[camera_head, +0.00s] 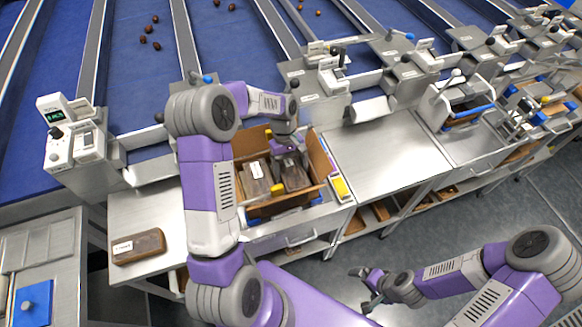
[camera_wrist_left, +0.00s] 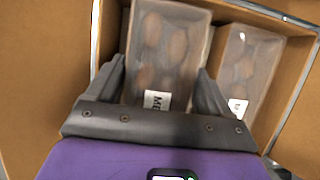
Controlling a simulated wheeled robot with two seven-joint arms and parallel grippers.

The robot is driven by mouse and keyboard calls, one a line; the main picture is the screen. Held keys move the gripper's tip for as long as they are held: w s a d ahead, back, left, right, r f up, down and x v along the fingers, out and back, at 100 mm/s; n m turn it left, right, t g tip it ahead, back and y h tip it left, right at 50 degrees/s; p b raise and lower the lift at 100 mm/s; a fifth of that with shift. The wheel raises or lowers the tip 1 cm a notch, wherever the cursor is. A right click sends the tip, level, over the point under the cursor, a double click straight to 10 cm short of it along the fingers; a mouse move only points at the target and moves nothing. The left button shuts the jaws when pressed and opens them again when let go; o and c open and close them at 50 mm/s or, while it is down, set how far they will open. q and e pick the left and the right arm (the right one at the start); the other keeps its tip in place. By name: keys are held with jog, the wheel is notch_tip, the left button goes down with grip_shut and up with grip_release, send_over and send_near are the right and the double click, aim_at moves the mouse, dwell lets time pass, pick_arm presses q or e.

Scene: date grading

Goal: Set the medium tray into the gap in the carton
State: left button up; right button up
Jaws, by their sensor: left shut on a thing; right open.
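My left gripper (camera_head: 288,150) reaches down over the open brown carton (camera_head: 319,158). Its fingers (camera_wrist_left: 163,78) are shut on a medium tray (camera_wrist_left: 170,35), a clear-topped tray of brown dates with a white label whose first letters read "ME". In the head view this tray (camera_head: 295,178) is inside the carton's outline; I cannot tell whether it rests on the bottom. A second labelled tray (camera_head: 257,187) lies beside it in the carton and shows on the right in the left wrist view (camera_wrist_left: 243,62). My right gripper (camera_head: 368,288) is open and empty, low at the right, away from the carton.
Another labelled tray (camera_head: 138,247) lies on the metal bench left of the carton. A yellow-topped block (camera_head: 340,187) is just right of the carton. The steel tabletop (camera_head: 390,155) further right is clear. A grading machine with a display (camera_head: 57,113) stands at the left.

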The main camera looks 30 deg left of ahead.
pick_arm(q)
jog(key=shift+f+b, duration=0.3)
jog(key=shift+f, duration=0.2)
dwell(0.4)
jog(key=o, duration=1)
jog(key=shift+r+p, duration=4.75)
jog(key=shift+r, duration=1.25)
